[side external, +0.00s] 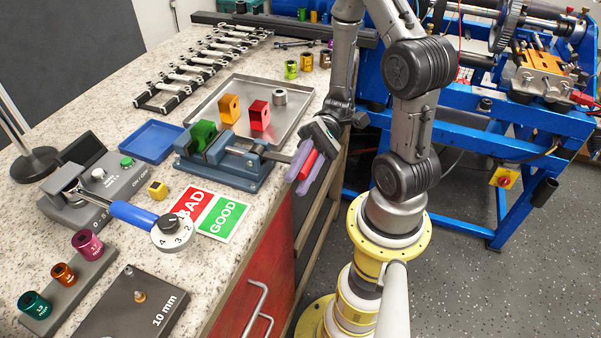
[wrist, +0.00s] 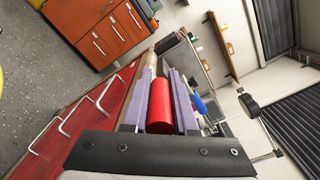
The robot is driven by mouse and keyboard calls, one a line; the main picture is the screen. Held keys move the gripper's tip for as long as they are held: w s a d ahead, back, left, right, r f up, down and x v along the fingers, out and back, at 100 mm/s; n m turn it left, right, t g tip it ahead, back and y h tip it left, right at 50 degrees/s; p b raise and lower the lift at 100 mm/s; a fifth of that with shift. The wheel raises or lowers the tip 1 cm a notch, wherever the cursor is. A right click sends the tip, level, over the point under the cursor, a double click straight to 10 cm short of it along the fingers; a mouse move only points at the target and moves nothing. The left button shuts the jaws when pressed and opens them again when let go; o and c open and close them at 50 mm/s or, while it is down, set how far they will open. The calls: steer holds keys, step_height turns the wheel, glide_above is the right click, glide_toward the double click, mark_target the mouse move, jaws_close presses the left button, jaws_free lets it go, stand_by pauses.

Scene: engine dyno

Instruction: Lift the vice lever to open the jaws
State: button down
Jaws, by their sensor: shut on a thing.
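A blue-grey bench vice (side external: 228,170) stands near the right edge of the granite worktop. A green block (side external: 203,134) sits at its jaws; I cannot tell how tightly it is held. The vice lever sticks out over the worktop edge and ends in a red handle (side external: 308,164). My gripper (side external: 302,172), with purple fingers, is shut around this handle. In the wrist view the red handle (wrist: 184,104) lies lengthwise between the fingers of my gripper (wrist: 167,88). The fingers hide part of the handle in the side view.
Red drawers (side external: 262,275) lie below the worktop edge.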

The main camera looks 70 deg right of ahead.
steer(key=shift+r, duration=0.1)
steer(key=shift+w+r, duration=0.25)
steer(key=shift+r, duration=0.65)
steer(key=shift+w+r+m, duration=0.5)
steer(key=shift+w+r, duration=0.05)
steer(key=shift+r, duration=0.25)
steer(key=shift+w+r+m, duration=0.5)
steer(key=shift+r, duration=0.3)
steer(key=shift+w+r+m, duration=0.5)
steer(key=shift+w+r, duration=0.05)
steer(key=shift+r, duration=0.25)
steer(key=c, duration=0.7)
jaws_free()
